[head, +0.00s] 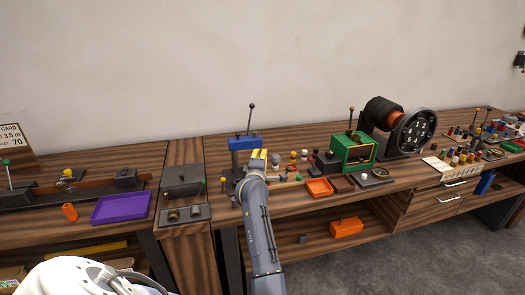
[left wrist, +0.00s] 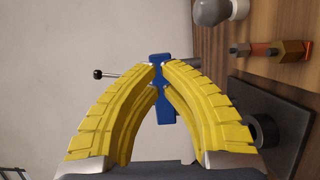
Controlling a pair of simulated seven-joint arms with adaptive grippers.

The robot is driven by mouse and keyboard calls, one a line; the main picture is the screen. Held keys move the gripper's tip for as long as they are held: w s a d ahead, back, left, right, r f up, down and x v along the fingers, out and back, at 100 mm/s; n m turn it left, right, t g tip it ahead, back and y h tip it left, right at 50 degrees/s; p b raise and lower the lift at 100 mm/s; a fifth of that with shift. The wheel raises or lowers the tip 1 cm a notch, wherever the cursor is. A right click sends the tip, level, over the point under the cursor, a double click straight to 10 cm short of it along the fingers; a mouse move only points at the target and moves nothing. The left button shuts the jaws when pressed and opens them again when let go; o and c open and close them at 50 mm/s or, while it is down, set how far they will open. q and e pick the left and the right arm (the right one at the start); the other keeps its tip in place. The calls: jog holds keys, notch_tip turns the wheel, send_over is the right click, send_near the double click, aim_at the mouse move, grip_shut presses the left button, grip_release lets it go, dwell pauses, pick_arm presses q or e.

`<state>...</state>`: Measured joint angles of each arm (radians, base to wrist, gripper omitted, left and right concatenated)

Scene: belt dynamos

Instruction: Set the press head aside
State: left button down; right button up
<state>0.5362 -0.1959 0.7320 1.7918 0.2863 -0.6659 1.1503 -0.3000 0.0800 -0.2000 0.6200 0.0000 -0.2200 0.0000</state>
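A blue press head (head: 243,143) sits at the back of the bench, left of its middle, with a thin lever ending in a dark ball rising from it. My left gripper (head: 259,156), with yellow fingers, is just in front of it. In the left wrist view, the yellow fingertips (left wrist: 161,67) almost meet, and the blue press head (left wrist: 164,108) shows at and between them. The frames do not settle whether the fingers touch it. My right gripper is not in view.
A purple tray (head: 121,208) and an orange part (head: 69,211) lie on the left bench. A green box-shaped machine (head: 351,152), an orange tray (head: 319,187) and several small coloured parts stand to the right. A black motor with a wheel (head: 413,132) is farther right.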

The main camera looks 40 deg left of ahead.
pick_arm(q)
jog(key=d+r+n+t+y, duration=0.3)
jog(key=d+r+n+t, duration=0.3)
jog(key=d+r+n, duration=0.4)
jog(key=s+a+f+n+g+y, duration=0.2)
jog(key=a+f+n+g, duration=0.2)
jog(key=f+n+g, duration=0.7)
jog(key=w+a+n+t, duration=0.1)
jog(key=w+a, duration=0.7)
jog(key=a, duration=0.2)
jog(key=shift+w, duration=0.3)
